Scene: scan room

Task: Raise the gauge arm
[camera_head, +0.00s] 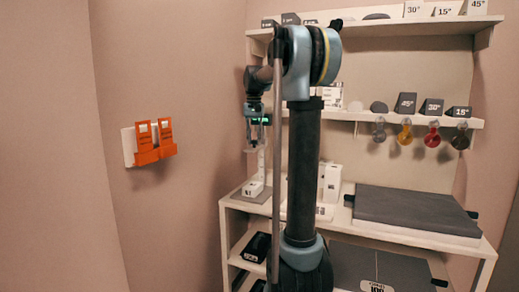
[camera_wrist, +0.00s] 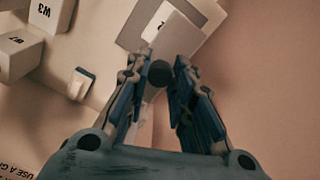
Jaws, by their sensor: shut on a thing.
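The white gauge (camera_head: 253,188) stands on the left end of the white bench, with a slim upright rising from its base. My gripper (camera_head: 256,142) points down at the top of this upright. In the wrist view my gripper (camera_wrist: 158,82) is shut on a dark round knob (camera_wrist: 159,73), which shows between the fingertips. A pale base with a grey plate (camera_wrist: 172,32) lies beyond the knob. I take the knob to be part of the gauge arm; the rest of that arm is hidden by the fingers or too small to tell.
White blocks marked W3 (camera_wrist: 47,12) and W7 (camera_wrist: 18,52) and a small green-edged block (camera_wrist: 82,84) lie left of my fingers. A dark grey pad (camera_head: 415,210) covers the bench's right side. Shelves with wedges and hanging coloured tools are behind. An orange wall holder (camera_head: 153,145) is at left.

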